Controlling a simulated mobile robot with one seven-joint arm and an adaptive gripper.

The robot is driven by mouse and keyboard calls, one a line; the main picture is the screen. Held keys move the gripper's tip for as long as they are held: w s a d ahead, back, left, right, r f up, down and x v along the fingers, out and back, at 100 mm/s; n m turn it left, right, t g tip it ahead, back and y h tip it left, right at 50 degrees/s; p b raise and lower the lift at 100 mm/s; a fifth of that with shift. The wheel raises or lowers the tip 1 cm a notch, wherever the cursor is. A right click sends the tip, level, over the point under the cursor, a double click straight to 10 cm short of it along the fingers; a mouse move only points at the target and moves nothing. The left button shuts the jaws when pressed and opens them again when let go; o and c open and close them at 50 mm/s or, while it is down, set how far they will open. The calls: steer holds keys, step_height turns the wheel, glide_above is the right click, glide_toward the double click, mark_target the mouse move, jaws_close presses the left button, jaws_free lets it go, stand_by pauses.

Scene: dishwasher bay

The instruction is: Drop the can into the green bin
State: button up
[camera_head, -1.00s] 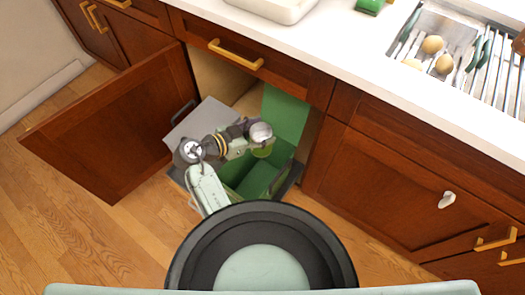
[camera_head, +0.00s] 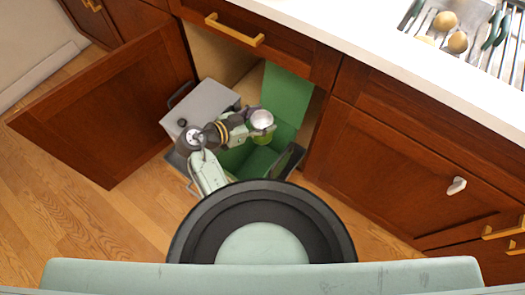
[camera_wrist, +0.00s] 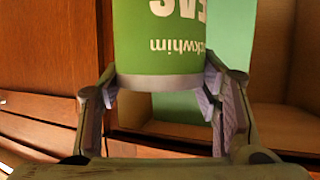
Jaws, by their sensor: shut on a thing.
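The can (camera_head: 262,119) has a silver end and a green label, and it is held over the open green bin (camera_head: 238,157) in the head view. In the wrist view the green can (camera_wrist: 158,42) with white lettering stands between the two fingers of my gripper (camera_wrist: 160,95). My gripper (camera_head: 252,124) is shut on the can. The green bin stands in a pull-out below the counter, with its green lid or back panel (camera_head: 288,92) upright behind it. The bin floor is partly hidden by my arm.
A grey bin with a closed lid (camera_head: 203,98) stands left of the green bin. The open wooden cabinet door (camera_head: 100,115) reaches out at the left. Closed cabinets (camera_head: 400,160) are on the right. The white counter (camera_head: 370,50) with a sink rack (camera_head: 475,35) is above.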

steer(key=o, duration=1.3)
steer(key=shift+a+r, duration=0.1)
steer(key=v, duration=1.2)
